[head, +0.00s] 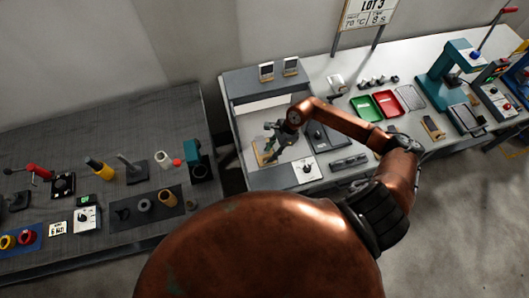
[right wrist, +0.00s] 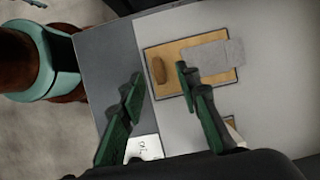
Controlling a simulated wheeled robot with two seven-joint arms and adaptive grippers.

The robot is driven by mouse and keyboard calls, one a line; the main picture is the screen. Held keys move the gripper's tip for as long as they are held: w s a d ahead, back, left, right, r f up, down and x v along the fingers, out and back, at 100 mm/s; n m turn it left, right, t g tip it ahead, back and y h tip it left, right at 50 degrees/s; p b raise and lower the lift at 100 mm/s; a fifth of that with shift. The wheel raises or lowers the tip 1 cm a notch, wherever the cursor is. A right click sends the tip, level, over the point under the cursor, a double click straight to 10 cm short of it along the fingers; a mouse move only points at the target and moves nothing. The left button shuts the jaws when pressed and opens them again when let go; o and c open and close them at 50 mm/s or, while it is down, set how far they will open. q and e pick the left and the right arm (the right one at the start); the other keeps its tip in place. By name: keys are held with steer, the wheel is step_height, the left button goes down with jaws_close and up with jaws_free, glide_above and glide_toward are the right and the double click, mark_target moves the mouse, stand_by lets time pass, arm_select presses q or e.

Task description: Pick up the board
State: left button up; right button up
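A flat tan board (right wrist: 168,52) with a dark edge lies on the light worktop in the right wrist view. In the head view the tan board (head: 262,158) shows only in part, near my right gripper. My right gripper (right wrist: 158,76) is open and empty, its green-padded fingers apart over the near side of the board; one fingertip overlaps the board in the picture. Whether it touches cannot be told. In the head view the right gripper (head: 273,138) is small and dark. My left gripper is not in view.
Red (head: 391,103) and green (head: 365,107) trays, small devices and a teal press (head: 446,66) stand along the right bench. A dark bench (head: 110,110) with several tools stands to the left, across a gap.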

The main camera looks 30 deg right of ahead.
mark_target(267, 158)
steer(key=p+x, duration=0.1)
steer(key=x, duration=0.4)
steer(key=shift+a, duration=0.2)
steer(key=shift+s, duration=0.1)
jaws_close()
